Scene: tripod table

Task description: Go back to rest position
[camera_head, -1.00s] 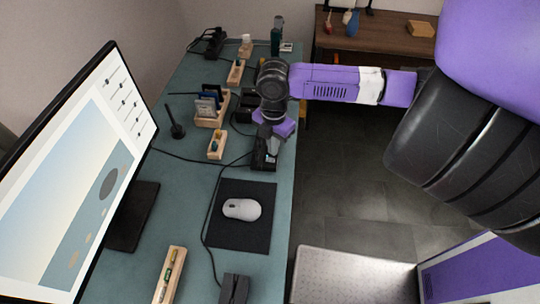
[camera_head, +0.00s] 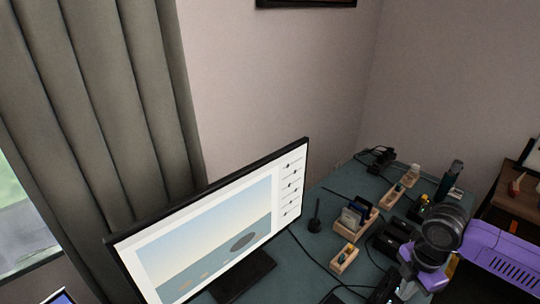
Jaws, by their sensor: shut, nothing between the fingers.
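My gripper (camera_head: 402,288) is at the lower right of the head view, pointing down over the desk. It is small and partly hidden by my black wrist and purple arm. It is shut and holds nothing. Beneath it is a dark object (camera_head: 383,290) on the desk; I cannot tell whether they touch.
A large monitor (camera_head: 215,245) stands on the teal desk (camera_head: 318,245). A wooden organizer (camera_head: 347,229), a small wooden holder (camera_head: 343,260), a black pen stand (camera_head: 315,218) and cables lie near my gripper. A curtain (camera_head: 100,110) hangs at left; a brown shelf (camera_head: 518,198) stands at right.

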